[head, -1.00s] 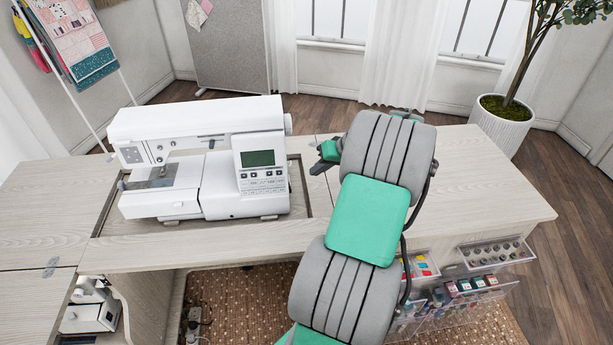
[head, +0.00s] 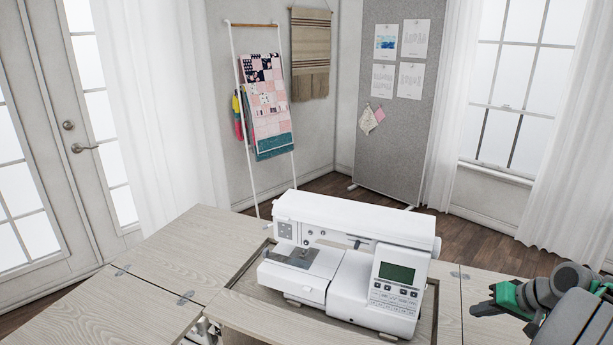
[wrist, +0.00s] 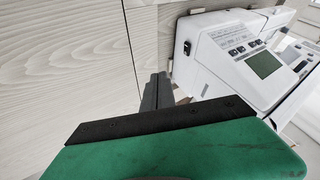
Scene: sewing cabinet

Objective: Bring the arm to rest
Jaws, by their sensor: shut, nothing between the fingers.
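My gripper (head: 478,309) is at the right of the head view, beside the sewing machine's right end and over the table's right part. It is shut and empty; in the wrist view its dark fingers (wrist: 157,92) lie together. The white sewing machine (head: 345,265) sits upright in the recess of the pale wood table (head: 160,260). In the wrist view the machine (wrist: 240,55) is to the right of the fingers, apart from them as far as I can tell. Most of my arm is outside the head view.
The tabletop (wrist: 60,60) left of the fingers in the wrist view is bare. A quilt rack (head: 266,110), a grey pinboard (head: 392,120) and a window (head: 515,90) stand behind the table. A glass door (head: 75,130) is at the left.

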